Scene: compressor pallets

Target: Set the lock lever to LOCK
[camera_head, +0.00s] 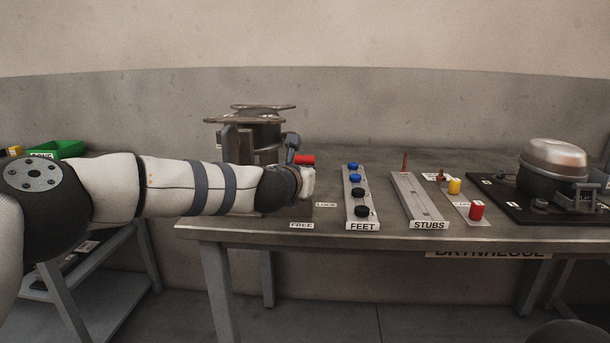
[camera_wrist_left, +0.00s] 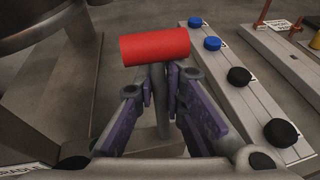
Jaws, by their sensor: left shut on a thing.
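The lock lever has a red cylindrical handle (camera_head: 305,160) on a grey stem, beside the dark metal fixture (camera_head: 252,140) on the table. In the left wrist view the red handle (camera_wrist_left: 155,47) lies across the top of the stem, just beyond my fingertips. My left gripper (camera_wrist_left: 160,92) is shut on the lever's stem below the handle. In the head view its fingers are partly hidden behind my wrist. A FREE label (camera_head: 302,225) lies at the table's front edge and a LOCK label (camera_head: 326,205) lies farther back, right of my gripper. My right gripper is not in view.
A FEET rack (camera_head: 361,211) with blue and black knobs stands right of the lever. Beyond it are a STUBS rack (camera_head: 415,200), yellow (camera_head: 454,186) and red (camera_head: 476,211) pieces, and a compressor (camera_head: 553,165) on a dark pallet. A green bin (camera_head: 68,149) stands at far left.

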